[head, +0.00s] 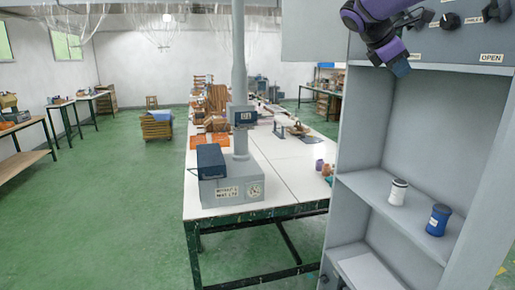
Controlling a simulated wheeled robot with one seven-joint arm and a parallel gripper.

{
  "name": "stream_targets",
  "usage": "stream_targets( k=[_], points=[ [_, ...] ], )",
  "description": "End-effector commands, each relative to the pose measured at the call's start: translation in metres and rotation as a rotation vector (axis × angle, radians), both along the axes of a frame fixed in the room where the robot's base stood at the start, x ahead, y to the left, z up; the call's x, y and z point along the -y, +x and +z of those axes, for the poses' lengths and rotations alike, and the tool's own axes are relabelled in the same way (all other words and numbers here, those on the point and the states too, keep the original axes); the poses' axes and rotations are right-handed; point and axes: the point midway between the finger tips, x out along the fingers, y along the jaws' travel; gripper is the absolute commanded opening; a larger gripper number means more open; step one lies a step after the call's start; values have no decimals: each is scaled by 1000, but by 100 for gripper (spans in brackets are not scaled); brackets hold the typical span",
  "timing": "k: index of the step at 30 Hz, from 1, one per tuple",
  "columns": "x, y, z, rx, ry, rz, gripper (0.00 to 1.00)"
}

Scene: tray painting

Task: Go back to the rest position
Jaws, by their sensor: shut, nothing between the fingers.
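My gripper (400,67) is at the top right, at the end of my purple arm (385,30). It is shut and empty, in front of the upper part of the grey cabinet (350,110), just below the panel with knobs. Its fingers are small and dark in this view. It is well above the shelf (365,185) and touches no loose object that I can see.
A white and black container (398,192) and a blue one (438,220) stand on the cabinet shelf. A long white worktable (275,160) with a grey machine (230,190) stands left of the cabinet. The green floor (100,210) at the left is clear.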

Motion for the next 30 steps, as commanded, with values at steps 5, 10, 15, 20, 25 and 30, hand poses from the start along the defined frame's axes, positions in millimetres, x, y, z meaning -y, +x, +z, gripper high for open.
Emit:
stream_targets(
  k=[5,10,15,20,25,30],
  points=[
    [28,-54,-30,117,258,-122,0],
    [32,-108,-53,228,476,-253,0],
    [23,-167,-72,338,668,-401,0],
    [6,-222,-91,438,822,-553,0],
    [-16,-279,-115,545,958,-727,0],
    [-37,-324,-143,643,1054,-892,0]
  ],
)
